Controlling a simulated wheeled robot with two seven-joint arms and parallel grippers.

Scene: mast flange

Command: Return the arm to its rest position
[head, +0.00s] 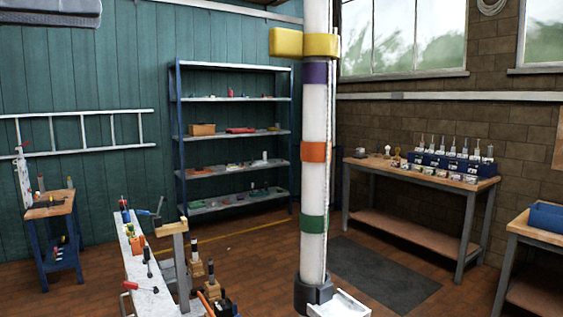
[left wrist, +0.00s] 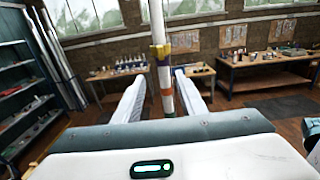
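The white mast (head: 316,118) stands upright in the head view, with yellow, purple, orange and green bands. A yellow block (head: 286,42) sticks out to the left beside its yellow band. My left gripper (left wrist: 159,74) is open in the left wrist view, its two white fingers wide apart. No object is held between them. The mast (left wrist: 157,20) shows beyond the gripper, seen through the gap between the fingers and apart from them. A grey shape (head: 50,12) in the head view's top left corner may be part of my left arm. I cannot make out my right gripper in either view.
A blue shelf rack (head: 232,139) stands behind the mast on the left. A workbench (head: 420,182) with several bottles is at the right. A narrow bench (head: 146,268) with tools is at the front left. Open floor and a dark mat (head: 375,277) lie right of the mast.

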